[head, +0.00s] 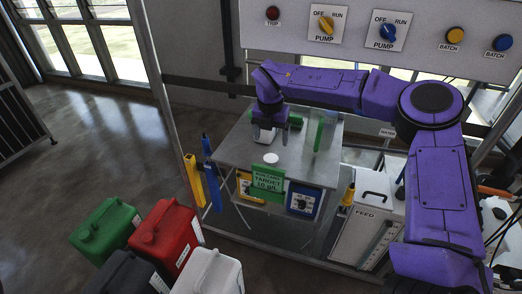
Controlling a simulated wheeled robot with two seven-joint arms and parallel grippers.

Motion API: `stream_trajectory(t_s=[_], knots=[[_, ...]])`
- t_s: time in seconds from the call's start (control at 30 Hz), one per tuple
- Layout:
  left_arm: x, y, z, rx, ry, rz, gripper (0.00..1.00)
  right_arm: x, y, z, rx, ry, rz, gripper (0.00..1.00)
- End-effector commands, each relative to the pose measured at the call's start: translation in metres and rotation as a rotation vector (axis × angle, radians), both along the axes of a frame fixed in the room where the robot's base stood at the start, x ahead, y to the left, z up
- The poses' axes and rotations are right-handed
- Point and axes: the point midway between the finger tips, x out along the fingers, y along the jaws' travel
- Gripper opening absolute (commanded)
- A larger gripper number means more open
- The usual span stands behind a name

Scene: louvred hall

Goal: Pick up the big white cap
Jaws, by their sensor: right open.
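A flat white round cap (271,158) lies near the front edge of the grey metal table (225,160), just behind the green sign. My right gripper (272,138) points down over the table, behind the cap and apart from it. It is open. A small white object (263,135) shows between and behind its fingers. The gripper partly hides this object, and I cannot tell whether it is a cap or a container. My left gripper is not in view.
A green sign (267,183) hangs at the table's front. A green upright item (320,132) stands at the table's right. Green (105,230), red (166,240), black (125,275) and white (208,273) jerrycans stand at lower left. A control panel (420,52) spans the top.

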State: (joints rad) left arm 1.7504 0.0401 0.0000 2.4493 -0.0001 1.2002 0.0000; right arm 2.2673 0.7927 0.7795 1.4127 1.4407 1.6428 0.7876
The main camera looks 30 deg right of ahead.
Motion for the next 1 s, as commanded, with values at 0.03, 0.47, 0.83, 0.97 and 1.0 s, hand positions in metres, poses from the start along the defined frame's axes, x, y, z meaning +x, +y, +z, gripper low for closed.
stream_trajectory(t_s=[0.03,0.47,0.83,0.97,1.0], knots=[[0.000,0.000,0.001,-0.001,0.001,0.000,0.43,0.000,0.000,-0.003,-0.001,0.002,0.000,0.84],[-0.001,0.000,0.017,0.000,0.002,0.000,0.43,0.009,-0.008,-0.066,-0.003,0.005,0.003,0.84],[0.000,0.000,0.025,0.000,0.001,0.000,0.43,0.015,-0.012,-0.104,-0.002,0.000,0.002,0.84],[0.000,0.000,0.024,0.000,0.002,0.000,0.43,0.015,-0.012,-0.104,-0.002,0.000,0.002,0.71],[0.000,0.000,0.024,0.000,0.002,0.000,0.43,0.015,-0.012,-0.104,-0.002,0.000,0.002,0.58]])
